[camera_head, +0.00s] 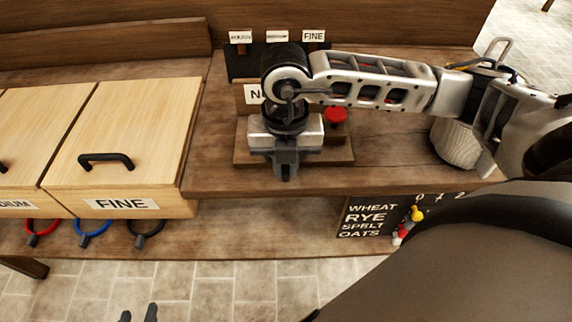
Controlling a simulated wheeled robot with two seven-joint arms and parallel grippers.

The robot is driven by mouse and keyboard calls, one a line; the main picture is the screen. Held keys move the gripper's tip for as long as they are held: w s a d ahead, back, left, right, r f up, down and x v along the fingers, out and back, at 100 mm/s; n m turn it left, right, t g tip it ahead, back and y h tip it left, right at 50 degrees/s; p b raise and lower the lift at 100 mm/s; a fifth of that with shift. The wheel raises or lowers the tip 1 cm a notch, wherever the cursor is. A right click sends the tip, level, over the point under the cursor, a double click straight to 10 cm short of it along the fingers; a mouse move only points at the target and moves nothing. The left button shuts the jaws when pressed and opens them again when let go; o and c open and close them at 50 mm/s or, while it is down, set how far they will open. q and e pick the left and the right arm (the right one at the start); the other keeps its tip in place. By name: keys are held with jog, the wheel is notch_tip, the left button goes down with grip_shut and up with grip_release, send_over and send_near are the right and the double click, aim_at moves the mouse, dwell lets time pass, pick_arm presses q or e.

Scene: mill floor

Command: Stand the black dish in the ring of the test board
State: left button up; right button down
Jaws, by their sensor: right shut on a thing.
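The test board (341,158) is a low wooden board on the bench, with a red round knob (336,116) at its right. My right gripper (285,172) points down over the board's left-middle part. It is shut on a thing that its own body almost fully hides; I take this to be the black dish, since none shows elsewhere. The ring is hidden behind the gripper. Whether the held thing touches the board cannot be told. Only the dark fingertips of my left gripper (138,314) show at the bottom edge, apart and empty, over the floor.
A black rack (243,66) with labels and a partly covered sign stands behind the board. Wooden drawers (120,135) with black handles fill the left.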

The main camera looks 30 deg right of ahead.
jog(key=w+d, duration=0.1)
jog(key=w, duration=0.2)
jog(key=shift+d+f+b, duration=0.2)
jog(key=shift+d+b, duration=0.1)
jog(key=shift+d, duration=0.1)
jog(key=w+d, duration=0.1)
jog(key=w, duration=0.1)
jog(key=shift+w+d+f+b, duration=0.15)
jog(key=shift+w+d+b, duration=0.2)
jog(key=shift+w, duration=0.05)
jog(key=shift+f+b, duration=0.35)
jog(key=shift+f, duration=0.05)
pick_arm(q)
jog(key=shift+w+d+f+b, duration=0.15)
jog(key=shift+d+f+b, duration=0.1)
jog(key=shift+f+b, duration=0.25)
pick_arm(e)
jog(key=shift+f, duration=0.45)
pick_arm(q)
jog(key=shift+f, duration=0.1)
pick_arm(e)
jog(key=c, duration=1.3)
grip_release()
jog(key=shift+c, duration=0.2)
pick_arm(q)
jog(key=shift+p, duration=0.35)
pick_arm(e)
notch_tip(320, 180, up, 16)
